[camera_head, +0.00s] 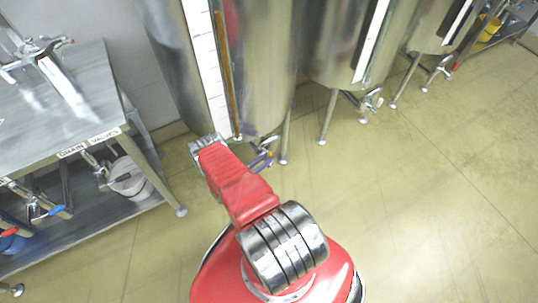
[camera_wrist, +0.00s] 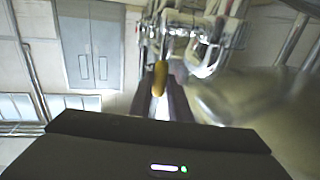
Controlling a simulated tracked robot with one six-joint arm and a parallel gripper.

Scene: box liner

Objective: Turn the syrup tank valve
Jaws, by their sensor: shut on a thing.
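The syrup tank (camera_head: 263,70) is a tall steel cylinder with a vertical sight gauge, standing on thin legs beyond my arm. Its valve sits low under the tank, mostly hidden behind my red arm in the head view. In the wrist view the valve's yellow handle (camera_wrist: 158,80) stands between the dark fingers of my gripper (camera_wrist: 161,88), which is shut on it. Shiny steel pipe fittings (camera_wrist: 205,45) lie just beyond the fingers. In the head view only a bit of my gripper (camera_head: 262,159) shows beside the arm, below the tank.
More steel tanks (camera_head: 345,45) with leg-level valves (camera_head: 371,99) stand to the right. A steel bench (camera_head: 85,110) labelled for drain valves is at left, with a white bucket (camera_head: 128,177) on its lower shelf. The tiled floor (camera_head: 440,200) at right is clear.

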